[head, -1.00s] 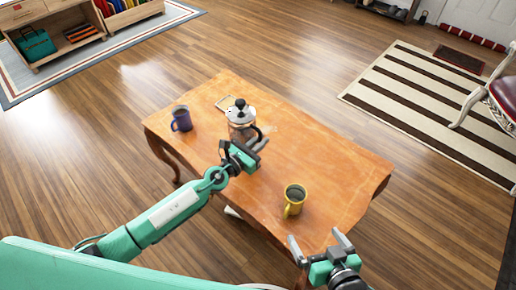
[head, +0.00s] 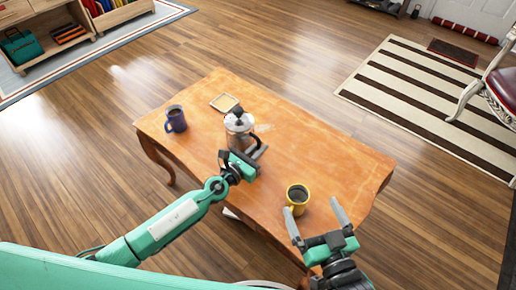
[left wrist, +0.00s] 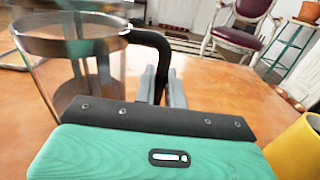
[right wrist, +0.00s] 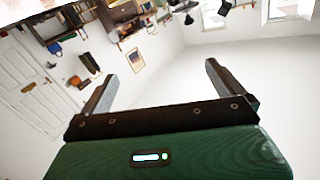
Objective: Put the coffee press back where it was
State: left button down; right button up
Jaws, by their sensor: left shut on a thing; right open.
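The coffee press (head: 240,123), glass with a metal lid and black knob, is upright over the middle of the wooden table (head: 320,160). Whether its base touches the top is unclear. My left gripper (head: 254,152) is shut on its black handle, on the near right side. In the left wrist view the press (left wrist: 75,70) stands left of the fingers (left wrist: 162,85), which hide the handle's lower end. A small framed square tile (head: 224,102) lies behind and left of the press, with nothing on it. My right gripper (head: 316,220) is open and empty near the table's front edge.
A purple mug (head: 175,118) stands at the table's left end. A yellow mug (head: 297,198) stands near the front edge, close to my right gripper; it also shows in the left wrist view (left wrist: 298,150). The table's right part is clear.

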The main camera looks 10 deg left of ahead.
jog(key=shift+w+d+r, duration=0.1)
jog(key=shift+r, duration=0.2)
pick_arm(q)
jog(key=c, duration=1.5)
grip_release()
jog(key=shift+f, duration=0.1)
pick_arm(e)
jog(key=shift+w+d+r+t, duration=0.1)
jog(key=shift+w+r+t, duration=0.25)
jog(key=shift+r, duration=0.2)
jog(key=shift+s, duration=0.1)
